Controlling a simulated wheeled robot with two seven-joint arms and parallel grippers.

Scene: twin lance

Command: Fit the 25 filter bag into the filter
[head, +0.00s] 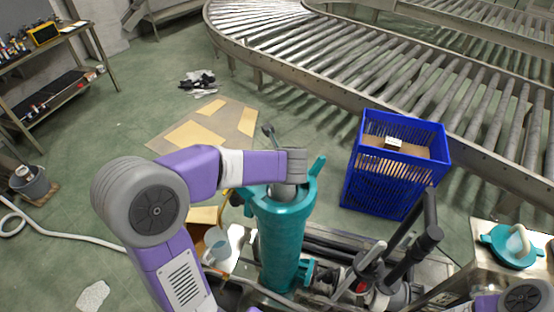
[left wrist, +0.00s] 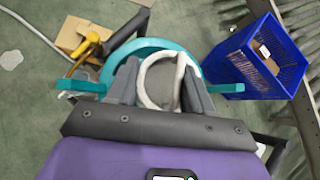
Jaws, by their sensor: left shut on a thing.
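The filter (head: 283,240) is a tall, upright teal housing with an open top, in front of me in the head view. Its teal rim (left wrist: 150,44) also shows in the left wrist view. My left gripper (head: 287,190) points down at the filter's mouth. In the left wrist view my left gripper (left wrist: 160,85) has its grey fingers closed around the pale ring of the filter bag (left wrist: 143,88). The ring appears within the rim's outline. The rest of the bag is hidden, so its depth in the housing cannot be told. No number is readable. My right gripper is out of view.
A teal lid (head: 513,247) with a pale curved part on top lies on a stand at the right. A blue crate (head: 375,188) stands right of the filter. Dark pipes (head: 412,245) rise beside it. A pale container (head: 216,243) stands to its left.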

